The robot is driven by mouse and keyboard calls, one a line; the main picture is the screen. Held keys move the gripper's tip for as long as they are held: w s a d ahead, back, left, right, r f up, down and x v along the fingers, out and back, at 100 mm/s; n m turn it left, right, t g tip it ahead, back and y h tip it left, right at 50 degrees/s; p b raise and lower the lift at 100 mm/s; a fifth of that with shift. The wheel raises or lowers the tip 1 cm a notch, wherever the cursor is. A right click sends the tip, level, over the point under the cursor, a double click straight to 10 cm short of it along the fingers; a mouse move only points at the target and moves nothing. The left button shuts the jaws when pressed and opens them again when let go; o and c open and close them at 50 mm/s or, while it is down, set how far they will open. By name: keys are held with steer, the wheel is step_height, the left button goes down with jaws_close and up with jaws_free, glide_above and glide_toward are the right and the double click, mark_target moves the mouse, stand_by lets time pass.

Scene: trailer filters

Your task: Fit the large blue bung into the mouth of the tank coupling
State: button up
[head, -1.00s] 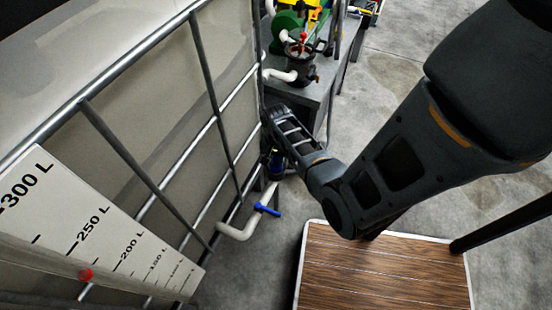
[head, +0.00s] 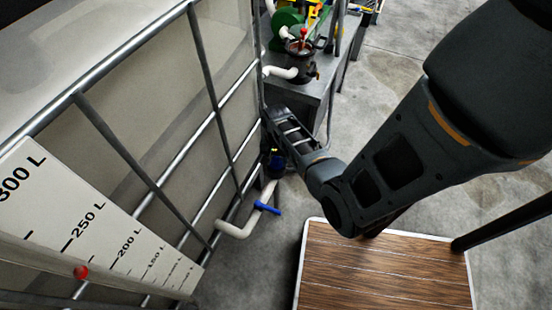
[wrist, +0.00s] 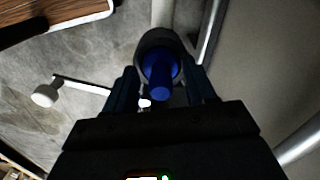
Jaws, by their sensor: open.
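In the wrist view the large blue bung (wrist: 160,76) sits in the round grey mouth of the tank coupling (wrist: 149,40). The mouth's rim surrounds it, and its narrower end points back toward my gripper. How deep it sits I cannot tell. My gripper (wrist: 161,73) is open, with one dark finger on each side of the bung and a gap visible at the left. In the head view my gripper (head: 275,163) is low beside the tank frame, small and dark. The bung and mouth cannot be made out clearly there.
A white pipe with a blue lever handle (head: 267,209) is just below my gripper. The tank's metal cage (head: 205,130) stands close at the left. A wooden-topped platform (head: 385,270) is at the lower right. A grey bench (head: 312,88) with equipment stands behind.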

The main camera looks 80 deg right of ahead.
steer(key=shift+r+p, duration=0.6)
steer(key=shift+r, duration=3.3)
steer(key=s+a+r+n+t+h, duration=0.1)
steer(key=a+r+n+t+h, duration=0.3)
steer(key=a, duration=0.6)
steer(key=s+a+r+n+t, duration=0.15)
steer(key=a+n, duration=0.35)
steer(key=a, duration=0.6)
steer(key=s+a+r+n+t+y, duration=0.1)
steer(key=s+a+r+n+t, duration=0.1)
steer(key=r, duration=0.7)
steer(key=s+a+r+n+t+y, duration=0.1)
steer(key=s+a+r+n+t, duration=0.2)
steer(key=r, duration=0.6)
steer(key=s+a+r+n+t+y, duration=0.1)
steer(key=s+a+r+n+t, duration=0.1)
steer(key=r, duration=0.7)
steer(key=a+n+t, duration=0.1)
steer(key=a+t, duration=0.1)
steer(key=a, duration=0.1)
steer(key=shift+s+a+r+n+y, duration=0.3)
steer(key=shift+a+r+n+y, duration=0.05)
steer(key=shift+n+y, duration=0.05)
